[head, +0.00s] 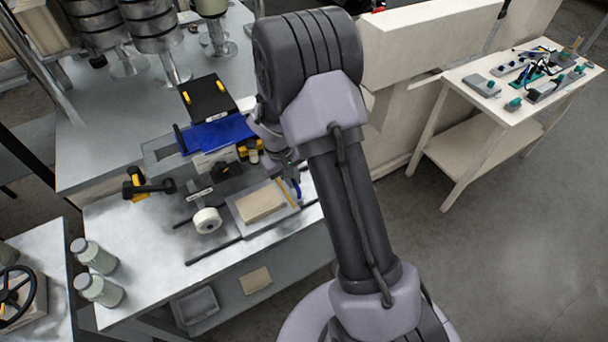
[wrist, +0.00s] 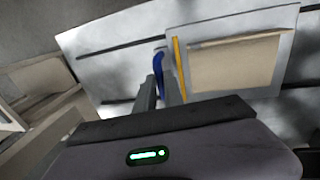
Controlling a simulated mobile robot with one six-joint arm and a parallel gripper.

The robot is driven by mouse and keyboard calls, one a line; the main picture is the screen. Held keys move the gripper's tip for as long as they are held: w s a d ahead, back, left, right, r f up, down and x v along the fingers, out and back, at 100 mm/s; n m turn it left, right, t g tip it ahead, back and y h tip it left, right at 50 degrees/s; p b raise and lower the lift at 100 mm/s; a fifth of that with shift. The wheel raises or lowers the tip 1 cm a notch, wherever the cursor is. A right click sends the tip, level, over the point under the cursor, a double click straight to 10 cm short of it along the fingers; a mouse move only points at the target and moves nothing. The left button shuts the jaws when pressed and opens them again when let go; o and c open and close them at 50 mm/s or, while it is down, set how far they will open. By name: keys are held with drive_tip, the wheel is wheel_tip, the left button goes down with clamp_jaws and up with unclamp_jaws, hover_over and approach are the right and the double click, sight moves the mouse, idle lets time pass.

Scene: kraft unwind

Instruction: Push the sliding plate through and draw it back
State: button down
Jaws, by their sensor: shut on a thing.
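My gripper (wrist: 161,90) is shut on a slim, curved blue piece (wrist: 158,62) in the wrist view. This blue piece also shows in the head view (head: 298,186), just below my wrist. A yellow strip (wrist: 180,66) stands close to its right, along the edge of a pale tray (wrist: 287,62) holding a tan block. A flat blue plate (head: 228,130) lies in the machine on the bench, left of my arm. I cannot tell for certain which part is the sliding plate. My arm hides part of the machine's right side.
The bench (head: 125,225) carries a white roll (head: 207,220) and a black-and-yellow handle (head: 135,184). Dark rails (head: 240,240) run along its front. Two bottles (head: 97,290) stand at the left. A side table (head: 470,90) with tools stands at the right, with open floor before it.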

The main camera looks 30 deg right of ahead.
drive_tip(key=a+b, duration=0.1)
drive_tip(key=a, duration=0.7)
drive_tip(key=a+b, duration=0.1)
drive_tip(key=a, duration=0.7)
drive_tip(key=a+b, duration=0.1)
drive_tip(key=a, duration=0.7)
drive_tip(key=shift+s+a+r, duration=0.1)
drive_tip(key=shift+s+a, duration=0.25)
drive_tip(key=shift+a, duration=0.05)
drive_tip(key=c, duration=1.8)
unclamp_jaws()
drive_tip(key=shift+c, duration=0.2)
drive_tip(key=o, duration=0.4)
drive_tip(key=shift+a, duration=0.25)
drive_tip(key=shift+d, duration=0.15)
drive_tip(key=a+r+p, duration=0.1)
drive_tip(key=r, duration=0.4)
drive_tip(key=a+r+p, duration=0.1)
drive_tip(key=r+p, duration=0.1)
drive_tip(key=r, duration=0.4)
drive_tip(key=a+r+p, duration=0.1)
drive_tip(key=r+p, duration=0.1)
drive_tip(key=r, duration=0.4)
drive_tip(key=shift+s+a, duration=0.1)
drive_tip(key=shift+a, duration=0.1)
